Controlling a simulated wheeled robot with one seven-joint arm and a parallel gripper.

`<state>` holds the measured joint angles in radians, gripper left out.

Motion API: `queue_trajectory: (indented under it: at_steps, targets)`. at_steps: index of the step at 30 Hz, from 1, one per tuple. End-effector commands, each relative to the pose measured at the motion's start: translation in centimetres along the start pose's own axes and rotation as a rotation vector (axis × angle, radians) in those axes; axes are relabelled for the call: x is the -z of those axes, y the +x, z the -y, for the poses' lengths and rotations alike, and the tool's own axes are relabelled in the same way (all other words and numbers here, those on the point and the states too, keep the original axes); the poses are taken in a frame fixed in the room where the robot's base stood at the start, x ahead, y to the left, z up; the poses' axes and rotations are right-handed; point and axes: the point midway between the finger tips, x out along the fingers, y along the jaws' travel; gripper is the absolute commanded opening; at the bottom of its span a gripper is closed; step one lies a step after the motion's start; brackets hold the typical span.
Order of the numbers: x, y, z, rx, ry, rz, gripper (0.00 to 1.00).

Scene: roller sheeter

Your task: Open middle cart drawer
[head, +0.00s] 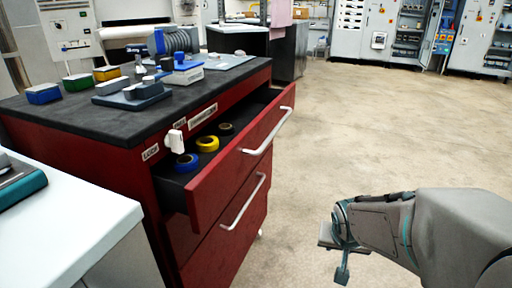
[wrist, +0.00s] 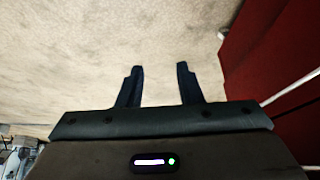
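The red cart (head: 225,238) with a dark top stands at the left in the head view. Its upper drawer (head: 240,152) is pulled out, with a silver handle (head: 268,130) on its front. Below it, a drawer front with another silver handle (head: 244,202) is closed. The cart's lowest part is partly out of view, so I cannot tell how many drawers it has. My gripper (head: 335,254) is right of the cart, apart from it, over the floor. In the wrist view my gripper (wrist: 158,72) is open and empty. Red cart fronts (wrist: 265,55) and a handle (wrist: 290,88) show at the right.
Blue, yellow and dark tape rolls (head: 207,143) lie in the open drawer. Several small boxes and devices (head: 135,92) sit on the cart top. A white worktop (head: 75,215) is at the near left. The floor (head: 370,130) right of the cart is clear; cabinets (head: 405,35) stand far back.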

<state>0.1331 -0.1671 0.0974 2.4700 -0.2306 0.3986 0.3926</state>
Motion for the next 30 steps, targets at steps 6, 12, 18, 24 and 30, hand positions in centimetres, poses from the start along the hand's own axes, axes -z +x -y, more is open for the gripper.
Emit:
queue_trajectory:
  at_steps: [6, 12, 18, 24, 30]
  targets:
    - [6.9, 3.7, 2.7, 0.172, 0.16, -0.245, 0.33]
    - [10.9, 5.1, 6.9, 0.498, 0.332, -0.36, 0.33]
    - [12.5, 4.0, 11.2, 0.93, 0.533, -0.328, 0.33]
    - [12.6, 0.8, 13.3, 1.332, 0.713, -0.185, 0.33]
    - [12.4, -1.4, 13.5, 1.55, 0.799, -0.071, 0.33]
